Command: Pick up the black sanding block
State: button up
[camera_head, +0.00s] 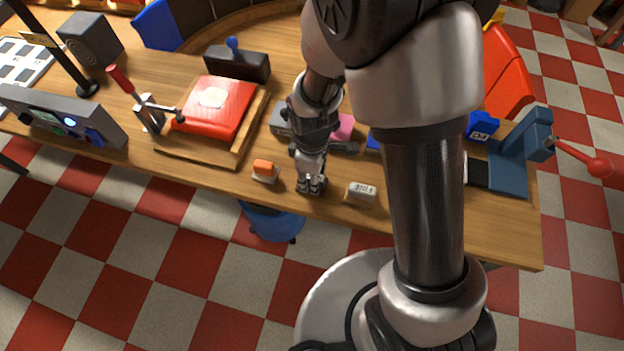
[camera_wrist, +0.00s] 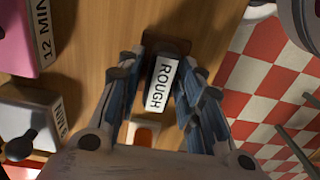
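A dark block with a white label reading "ROUGH" (camera_wrist: 160,83) lies between my gripper's fingers in the wrist view; its dark far end shows past the label. My gripper (camera_head: 312,188) points down at the bench near its front edge. In the wrist view my gripper (camera_wrist: 161,76) has its fingers apart, one on each side of the block. The fingers look close to its sides, and I see no clear contact. In the head view my gripper hides the block.
A white block marked "FINE" (camera_head: 362,190) lies to the right on the bench (camera_head: 215,182). An orange-topped block (camera_head: 265,170) lies to the left, near the gripper. A pink item (camera_head: 344,127) and grey items stand behind. The bench's front edge is close.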

grip_shut()
dwell(0.3)
notch_tip(320, 180, up, 20)
jog(key=p, duration=0.6)
jog(key=shift+p, duration=0.3)
